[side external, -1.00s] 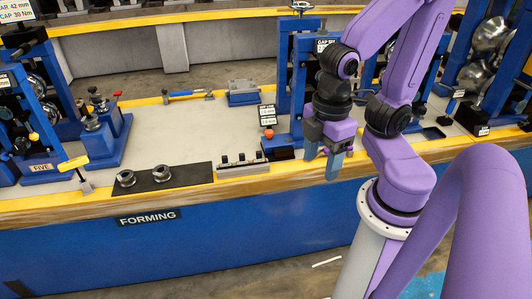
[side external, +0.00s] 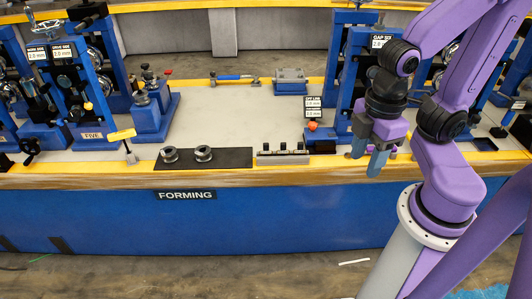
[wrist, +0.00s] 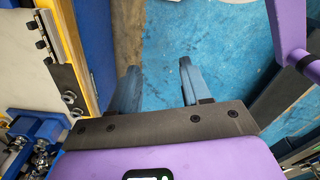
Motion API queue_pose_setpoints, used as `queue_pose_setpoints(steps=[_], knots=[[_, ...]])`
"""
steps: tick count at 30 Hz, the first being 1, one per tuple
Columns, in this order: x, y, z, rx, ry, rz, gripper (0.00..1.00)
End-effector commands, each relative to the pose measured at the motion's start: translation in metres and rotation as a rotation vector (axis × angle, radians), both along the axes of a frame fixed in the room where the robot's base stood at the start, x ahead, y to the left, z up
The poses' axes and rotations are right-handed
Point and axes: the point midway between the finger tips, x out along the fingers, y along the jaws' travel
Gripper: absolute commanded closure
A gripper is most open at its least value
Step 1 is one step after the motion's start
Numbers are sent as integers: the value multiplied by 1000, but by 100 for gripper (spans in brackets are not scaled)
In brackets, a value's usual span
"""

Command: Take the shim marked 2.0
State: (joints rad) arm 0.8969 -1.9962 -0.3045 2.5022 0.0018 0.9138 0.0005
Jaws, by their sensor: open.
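A small grey rack (side external: 283,158) with several dark upright pieces stands at the bench's front edge in the side view. These may be the shims, but no 2.0 mark on them is readable. The rack also shows at the upper left of the wrist view (wrist: 43,38). My gripper (side external: 367,160) is right of the rack, fingers pointing down near the bench's front edge. In the wrist view my gripper (wrist: 158,80) is open and empty, with blue floor showing between its fingers.
A black mat (side external: 228,158) with two metal rings lies left of the rack. A blue roller stand (side external: 350,60) rises behind my gripper. The grey bench middle (side external: 220,115) is mostly clear.

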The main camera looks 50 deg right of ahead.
Motion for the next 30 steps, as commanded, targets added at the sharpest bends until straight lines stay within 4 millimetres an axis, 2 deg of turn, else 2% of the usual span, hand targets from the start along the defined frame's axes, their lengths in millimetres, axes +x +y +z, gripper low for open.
queue_pose_setpoints(steps=[7, 11, 14, 18, 21, 26, 30], knots=[[1, 1, 0, 0, 0, -2, 52], [18, 9, 1, -3, 0, -20, 52], [45, 21, 2, -7, 2, -43, 52], [99, 35, -1, -12, 2, -83, 52], [141, 38, -6, -15, 4, -110, 52], [208, 31, -21, -19, 6, -152, 52], [266, 11, -40, -22, 9, -190, 52]])
